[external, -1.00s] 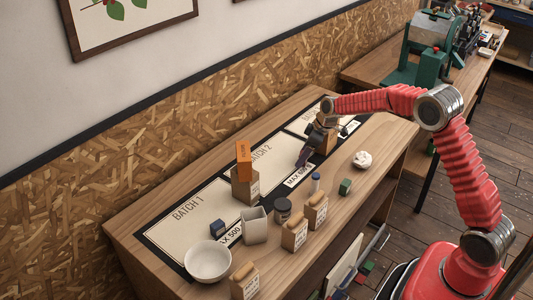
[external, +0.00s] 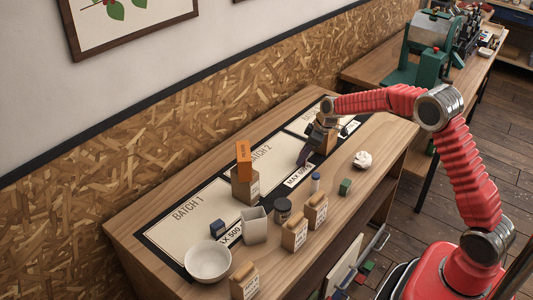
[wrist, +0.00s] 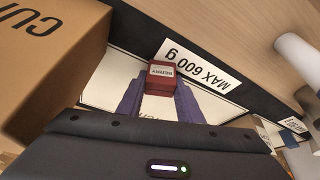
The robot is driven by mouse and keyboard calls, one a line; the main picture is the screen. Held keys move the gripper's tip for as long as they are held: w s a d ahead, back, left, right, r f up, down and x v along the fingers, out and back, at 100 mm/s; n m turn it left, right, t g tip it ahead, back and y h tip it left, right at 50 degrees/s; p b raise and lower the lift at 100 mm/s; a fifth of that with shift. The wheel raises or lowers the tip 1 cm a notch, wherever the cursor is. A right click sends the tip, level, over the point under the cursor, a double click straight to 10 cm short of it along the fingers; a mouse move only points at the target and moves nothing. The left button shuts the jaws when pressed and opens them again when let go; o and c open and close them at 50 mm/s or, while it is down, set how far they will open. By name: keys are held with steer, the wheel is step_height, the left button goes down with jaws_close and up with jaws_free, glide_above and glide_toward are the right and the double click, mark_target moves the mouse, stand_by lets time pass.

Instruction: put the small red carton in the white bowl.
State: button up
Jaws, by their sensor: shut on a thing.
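The small red carton (wrist: 161,79), with a white label, stands between the two purple fingers of my gripper (wrist: 160,98) in the wrist view. The fingers are shut on its sides, over the batch mat. In the external view my gripper (external: 303,158) is low at the mat's BATCH 2 part, and I cannot make out the carton there. The white bowl (external: 208,275) stands at the near left end of the table, well away from my gripper. It is not in the wrist view.
A grey square cup (external: 254,226), a dark jar (external: 282,210), and several paper bags (external: 295,236) line the front. A large cardboard box (wrist: 45,60) is close at left in the wrist view.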

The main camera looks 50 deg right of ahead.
steer(key=c, duration=0.3)
steer(key=shift+r, duration=0.1)
step_height(320, 180, up, 10)
steer(key=shift+f, duration=0.1)
stand_by(0.4)
stand_by(0.7)
